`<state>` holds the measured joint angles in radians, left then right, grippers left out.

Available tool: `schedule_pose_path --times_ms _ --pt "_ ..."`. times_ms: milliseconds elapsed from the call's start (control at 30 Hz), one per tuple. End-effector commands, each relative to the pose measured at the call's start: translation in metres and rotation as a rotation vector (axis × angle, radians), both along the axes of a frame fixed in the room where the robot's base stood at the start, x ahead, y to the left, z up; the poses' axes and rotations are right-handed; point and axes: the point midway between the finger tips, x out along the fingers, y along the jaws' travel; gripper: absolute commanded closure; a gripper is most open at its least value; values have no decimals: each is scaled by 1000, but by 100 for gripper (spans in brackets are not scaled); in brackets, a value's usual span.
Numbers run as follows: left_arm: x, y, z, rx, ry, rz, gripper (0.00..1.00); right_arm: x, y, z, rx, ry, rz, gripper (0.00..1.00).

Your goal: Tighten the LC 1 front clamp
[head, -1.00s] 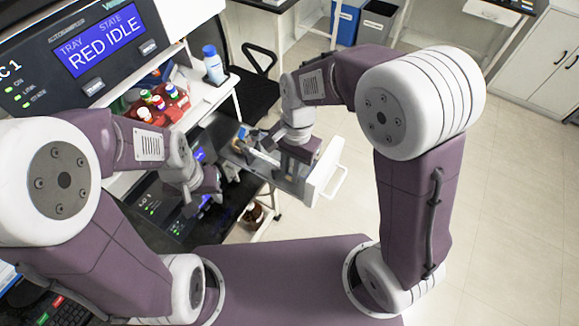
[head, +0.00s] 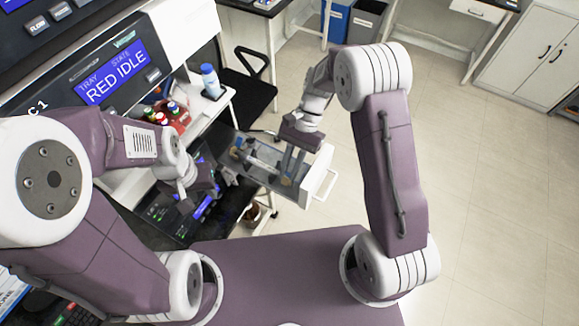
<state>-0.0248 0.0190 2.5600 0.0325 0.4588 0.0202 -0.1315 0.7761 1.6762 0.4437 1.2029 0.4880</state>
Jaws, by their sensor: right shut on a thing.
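The LC 1 unit has a drawer (head: 262,172) pulled out, with clear sides and a white front. A column (head: 262,168) lies along it. The front clamp (head: 286,181), a small tan part, is near the drawer's white front and partly covered by my fingers. My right gripper (head: 292,171) points down into the drawer, shut on the front clamp. A second tan part (head: 236,154) is at the drawer's back end. My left gripper (head: 194,188) is left of the drawer, by the dark unit; its jaws are too unclear to judge.
The drawer's white handle (head: 326,186) sticks out to the right. A red rack of capped bottles (head: 168,117) and a blue-white bottle (head: 210,79) stand on the shelf. A brown bottle (head: 252,213) is below the drawer. The floor at right is clear.

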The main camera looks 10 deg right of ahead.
Motion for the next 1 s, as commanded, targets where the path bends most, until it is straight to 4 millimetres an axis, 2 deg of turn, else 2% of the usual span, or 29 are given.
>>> schedule_pose_path --times_ms 300,333,400,767,1000 --pt "0 0 0 0 0 0 64 1 0 0 0 -1 -1 100" --pt "0 0 0 0 0 0 64 1 0 0 0 -1 -1 74" --pt "0 0 0 0 0 0 64 1 0 0 0 -1 -1 60" --pt "0 0 -3 0 0 0 64 5 -3 5 0 -5 -2 60" --pt "0 0 -14 0 0 0 64 30 -20 46 0 -6 -3 60"
